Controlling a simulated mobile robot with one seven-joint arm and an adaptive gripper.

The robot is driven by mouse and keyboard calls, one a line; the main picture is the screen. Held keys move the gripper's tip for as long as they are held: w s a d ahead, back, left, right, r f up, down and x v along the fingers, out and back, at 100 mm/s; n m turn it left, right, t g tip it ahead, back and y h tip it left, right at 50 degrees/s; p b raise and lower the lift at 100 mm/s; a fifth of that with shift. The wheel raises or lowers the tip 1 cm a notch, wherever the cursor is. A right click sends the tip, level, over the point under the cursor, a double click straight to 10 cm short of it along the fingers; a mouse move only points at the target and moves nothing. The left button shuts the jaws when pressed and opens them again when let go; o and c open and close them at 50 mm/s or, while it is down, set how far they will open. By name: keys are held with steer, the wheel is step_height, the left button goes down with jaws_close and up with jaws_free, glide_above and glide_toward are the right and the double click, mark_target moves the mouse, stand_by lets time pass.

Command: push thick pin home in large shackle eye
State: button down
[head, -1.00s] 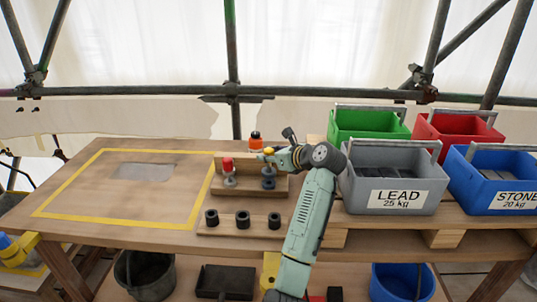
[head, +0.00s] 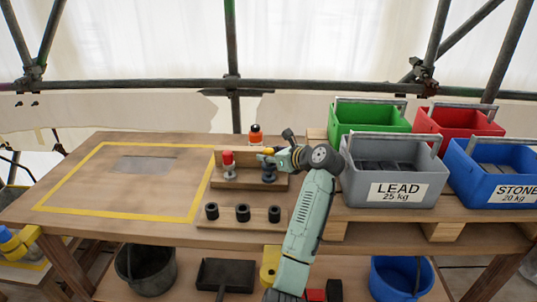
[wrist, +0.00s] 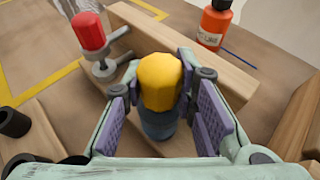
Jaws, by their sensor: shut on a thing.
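My gripper (wrist: 160,108) is shut on the thick pin with a yellow head (wrist: 160,80); the pads stand on both sides of it. A dark grey-blue body (wrist: 160,124) shows below the head, and the same piece, the large shackle, shows in the head view (head: 269,174) under my gripper. The pin's shank and the shackle eye are hidden, so I cannot tell how deep the pin sits. A red-headed pin (wrist: 89,32) stands upright in a smaller grey shackle (wrist: 104,68) to the left; it also shows in the head view (head: 227,158).
A wooden rail (wrist: 190,52) runs behind the shackles. An orange bottle (head: 255,135) stands behind it. Several black rings (head: 242,213) sit on a strip in front. The grey LEAD crate (head: 395,195) is close on the right.

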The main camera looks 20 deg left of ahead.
steer(key=shift+f, duration=0.25)
steer(key=c, duration=1.2)
jaws_free()
steer(key=shift+f, duration=0.15)
step_height(320, 180, up, 10)
steer(key=shift+r, duration=0.1)
